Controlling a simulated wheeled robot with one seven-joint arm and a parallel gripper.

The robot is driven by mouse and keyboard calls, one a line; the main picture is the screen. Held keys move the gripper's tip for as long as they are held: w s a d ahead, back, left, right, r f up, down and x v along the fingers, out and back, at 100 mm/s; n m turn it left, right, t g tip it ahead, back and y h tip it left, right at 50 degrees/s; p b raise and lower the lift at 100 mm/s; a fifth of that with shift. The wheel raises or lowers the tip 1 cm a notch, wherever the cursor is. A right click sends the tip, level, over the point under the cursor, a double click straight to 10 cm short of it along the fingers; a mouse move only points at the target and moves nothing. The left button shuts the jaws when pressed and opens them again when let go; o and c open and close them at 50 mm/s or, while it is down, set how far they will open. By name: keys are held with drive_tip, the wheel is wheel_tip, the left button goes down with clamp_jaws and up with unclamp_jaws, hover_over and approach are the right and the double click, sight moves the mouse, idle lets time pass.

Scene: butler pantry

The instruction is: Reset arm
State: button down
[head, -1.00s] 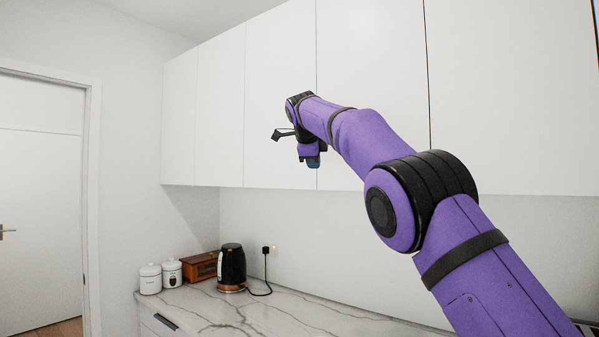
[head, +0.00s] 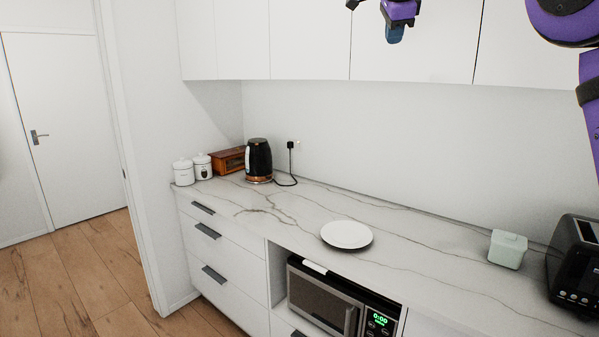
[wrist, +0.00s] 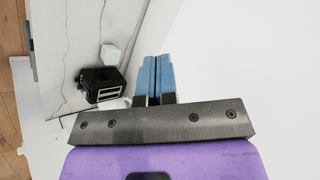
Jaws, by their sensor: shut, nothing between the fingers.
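My gripper (head: 395,34) shows at the top of the head view, in front of the white upper cabinets and high above the counter. In the wrist view its blue fingers (wrist: 155,78) lie side by side, shut with nothing between them. My purple arm is partly cut off at the top right of the head view.
On the marble counter (head: 420,245) stand white canisters (head: 183,171), a wooden box (head: 229,160), a black kettle (head: 259,160), a white plate (head: 346,234), a pale green container (head: 507,249) and a black toaster (head: 577,265). A microwave (head: 325,300) sits below. Upper cabinets (head: 310,40) hang close behind the arm.

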drive_tip(key=s+d+f+n+y, duration=0.1)
drive_tip(key=s+d+f+n, duration=0.15)
drive_tip(key=s, duration=0.45)
drive_tip(key=s+d+f+n+g, duration=0.1)
drive_tip(key=s+d+f+n, duration=0.15)
drive_tip(key=s, duration=0.45)
drive_tip(key=s+d+f+n+y, duration=0.1)
drive_tip(key=s+d+f+n, duration=0.15)
drive_tip(key=s, duration=0.45)
drive_tip(key=s+f+n, duration=0.5)
drive_tip(key=s+f, duration=0.5)
drive_tip(key=s, duration=0.2)
drive_tip(key=s+f+n+g, duration=0.1)
drive_tip(key=s+f+n, duration=0.4)
drive_tip(key=s+f, duration=0.5)
drive_tip(key=s, duration=0.3)
drive_tip(key=shift+s+f, duration=0.3)
drive_tip(key=shift+f, duration=0.05)
